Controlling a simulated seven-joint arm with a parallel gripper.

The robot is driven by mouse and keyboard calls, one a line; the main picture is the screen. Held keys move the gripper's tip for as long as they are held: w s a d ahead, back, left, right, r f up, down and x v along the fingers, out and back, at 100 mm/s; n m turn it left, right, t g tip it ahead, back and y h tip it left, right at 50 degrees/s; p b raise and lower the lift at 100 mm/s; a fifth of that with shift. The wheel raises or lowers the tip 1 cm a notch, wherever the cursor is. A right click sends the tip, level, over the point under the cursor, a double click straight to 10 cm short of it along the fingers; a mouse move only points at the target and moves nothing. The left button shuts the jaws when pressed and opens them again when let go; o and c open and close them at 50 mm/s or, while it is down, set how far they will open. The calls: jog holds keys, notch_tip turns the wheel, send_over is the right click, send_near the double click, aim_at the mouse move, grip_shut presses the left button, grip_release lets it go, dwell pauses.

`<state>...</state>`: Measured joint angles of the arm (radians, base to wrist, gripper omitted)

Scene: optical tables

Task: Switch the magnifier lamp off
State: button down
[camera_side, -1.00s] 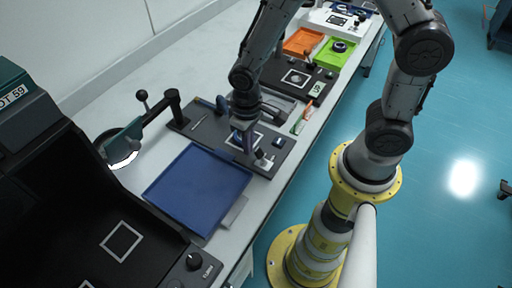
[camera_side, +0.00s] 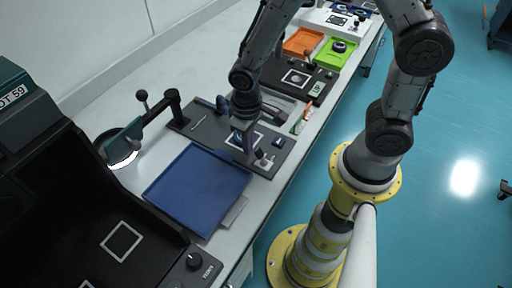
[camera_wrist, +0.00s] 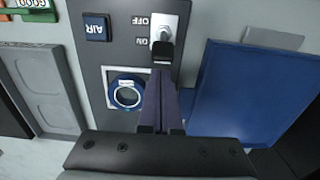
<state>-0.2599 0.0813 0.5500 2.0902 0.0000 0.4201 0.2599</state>
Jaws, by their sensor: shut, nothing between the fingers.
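The magnifier lamp (camera_side: 122,150) stands at the left of the bench on a jointed black arm, and its ring glows bright white. Its switch (camera_wrist: 164,22) is a pale plate with a black lever on the dark panel, with OFF and ON printed beside it, upside down in the wrist view. The lever's black tip (camera_wrist: 163,51) lies at the ON end. The switch also shows in the side view (camera_side: 264,160). My gripper (camera_wrist: 161,72) is shut and empty, its fingertips right at the lever tip; I cannot tell whether they touch.
A blue tray (camera_side: 198,190) lies beside the panel. A round blue-ringed part (camera_wrist: 126,92) sits in a white-framed square, with a blue AIR button (camera_wrist: 96,27) near it. A large black machine (camera_side: 95,220) fills the left foreground. Orange (camera_side: 303,42) and green (camera_side: 335,52) trays lie farther back.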

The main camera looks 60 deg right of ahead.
aim_at(260, 152)
jog(key=shift+s, duration=0.4)
jog(key=shift+s, duration=1.45)
jog(key=shift+w+r, duration=0.1)
dwell(0.4)
jog(key=shift+w+r, duration=0.2)
jog(key=shift+r, duration=0.95)
jog(key=shift+w+r, duration=0.2)
jog(key=shift+r, duration=0.9)
jog(key=shift+w+r, duration=0.2)
jog(key=shift+r, duration=0.95)
